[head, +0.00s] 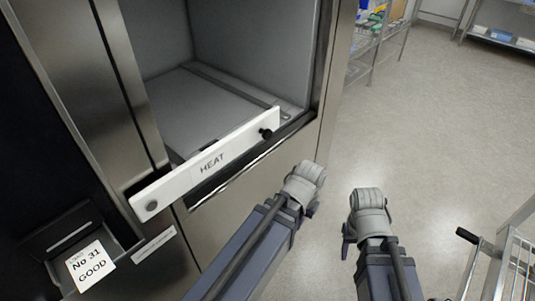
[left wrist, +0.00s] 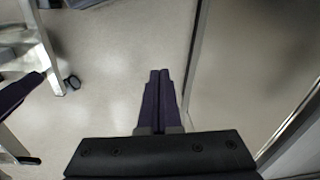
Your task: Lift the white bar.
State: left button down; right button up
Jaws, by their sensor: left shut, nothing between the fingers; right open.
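The white bar (head: 212,160), marked HEAT, is a long flat strip across the front of the open steel chamber in the head view. It slants up to the right, with a dark round knob near its right end and a round fitting near its left end. My left gripper (left wrist: 160,76) has its dark fingers together and empty over bare floor in the left wrist view. In the head view the left arm's end lies right of and below the bar, apart from it. My right gripper (head: 366,215) is farther right, open, over the floor; its fingertips are hardly visible.
The steel chamber (head: 220,115) stands open behind the bar. A white card (head: 91,266) reading "No 31 GOOD" is at lower left. A wire cart (head: 505,265) stands at lower right. A stocked rack (head: 375,40) is at the back. The floor between is clear.

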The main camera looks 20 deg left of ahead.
pick_arm(q)
jog(key=w+a+f+m+t+y+b, duration=0.1)
jog(key=w+a+f+m+y+b, duration=0.3)
jog(key=w+a+m, duration=0.4)
jog(key=w+r+m+t+y, duration=0.1)
jog(key=w+r+m+y, duration=0.3)
jog(key=r+m, duration=0.2)
jog(key=w+r+m+t+y, duration=0.2)
jog(key=w+r+m+y, duration=0.1)
jog(key=r+m, duration=0.3)
jog(key=shift+w+a+r+y, duration=0.4)
jog(key=shift+r+y, duration=0.25)
jog(key=shift+y, duration=0.25)
pick_arm(e)
notch_tip(320, 180, down, 5)
jog(key=shift+f, duration=0.2)
pick_arm(q)
jog(key=shift+a+f, duration=0.1)
pick_arm(e)
jog(key=shift+f, duration=0.1)
